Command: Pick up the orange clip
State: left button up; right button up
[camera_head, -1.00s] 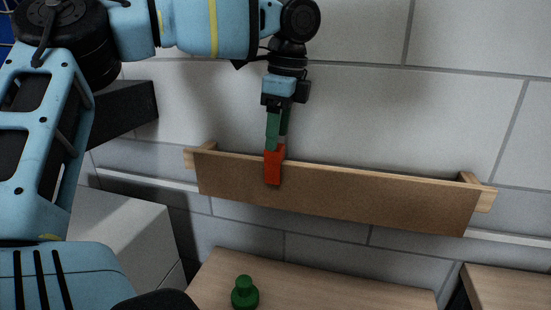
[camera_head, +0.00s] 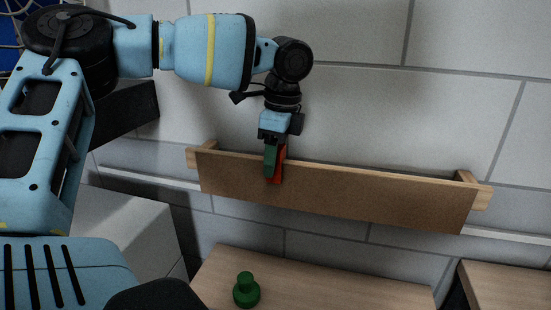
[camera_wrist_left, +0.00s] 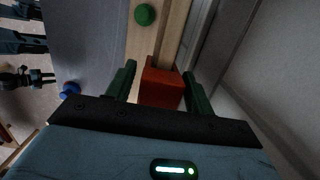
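The orange clip (camera_head: 279,169) sits over the top edge of the upright wooden board (camera_head: 340,193), near its left end. My left gripper (camera_head: 273,172) points down at the clip, and its near green finger hides part of it. In the left wrist view the orange clip (camera_wrist_left: 161,87) lies between the two green fingers of my left gripper (camera_wrist_left: 159,70). The fingers are apart, one on each side, with narrow gaps; whether either touches is hard to tell. A small dark gripper, likely my right one (camera_wrist_left: 42,79), shows far off at the left edge; its opening is unclear.
A green knob-shaped object (camera_head: 246,290) stands on the wooden table (camera_head: 330,284) below the board. A blue round object (camera_wrist_left: 70,90) shows in the left wrist view. A tiled wall (camera_head: 400,110) is close behind the board. A second wooden surface (camera_head: 505,285) is at the lower right.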

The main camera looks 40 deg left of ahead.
pick_arm(q)
jog(key=c, duration=0.8)
notch_tip(320, 180, up, 10)
jog(key=shift+b, duration=0.35)
